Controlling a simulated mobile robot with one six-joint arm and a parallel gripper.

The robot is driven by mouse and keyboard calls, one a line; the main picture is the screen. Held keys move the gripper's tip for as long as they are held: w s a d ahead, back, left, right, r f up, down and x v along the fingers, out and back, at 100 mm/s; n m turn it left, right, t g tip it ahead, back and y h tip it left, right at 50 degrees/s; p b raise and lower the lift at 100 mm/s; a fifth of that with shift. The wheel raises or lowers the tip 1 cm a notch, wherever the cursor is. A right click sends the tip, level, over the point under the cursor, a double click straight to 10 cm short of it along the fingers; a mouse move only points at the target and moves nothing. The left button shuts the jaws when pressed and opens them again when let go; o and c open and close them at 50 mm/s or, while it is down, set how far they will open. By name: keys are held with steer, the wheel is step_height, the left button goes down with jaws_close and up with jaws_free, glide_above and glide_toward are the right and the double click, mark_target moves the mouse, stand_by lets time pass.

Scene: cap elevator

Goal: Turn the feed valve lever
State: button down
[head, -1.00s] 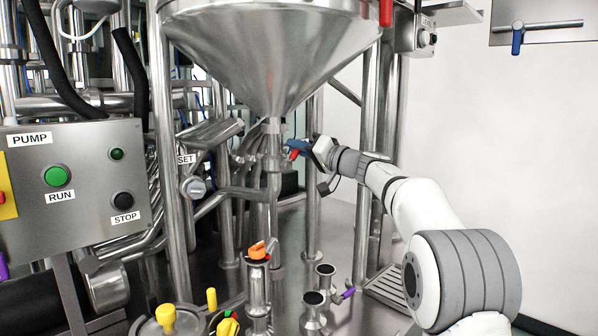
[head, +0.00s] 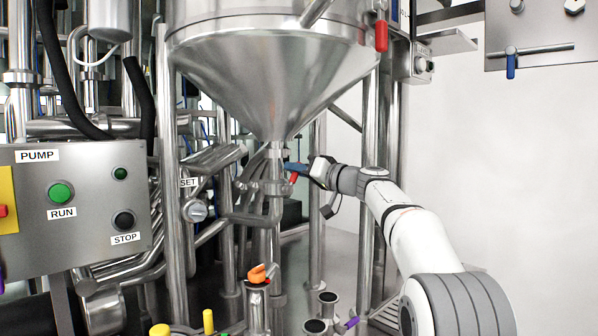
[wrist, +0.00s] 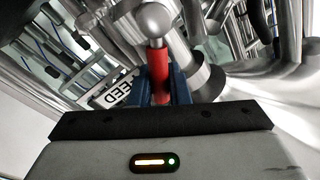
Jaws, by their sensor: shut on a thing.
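The feed valve lever has a red grip, seen in the wrist view (wrist: 159,75) below a round metal knob. My gripper (wrist: 161,88) has its two blue fingers on either side of the red grip, shut on it. In the head view my gripper (head: 298,168) reaches from the right to the valve pipe below the steel cone. Only a small red tip of the lever (head: 293,178) shows there, beneath the blue fingers. A partly covered FEED label (wrist: 114,92) lies beside the left finger. The valve body is mostly hidden.
A steel hopper cone (head: 275,80) hangs just above my gripper. Vertical steel posts (head: 317,230) stand close around the valve. Open white wall lies to the right.

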steer(key=c, duration=1.4)
jaws_free()
steer(key=shift+c, duration=0.2)
steer(key=b+v, duration=0.1)
steer(key=v, duration=0.6)
steer(key=shift+s+d, duration=0.2)
steer(key=shift+d, duration=0.1)
steer(key=shift+f, duration=0.1)
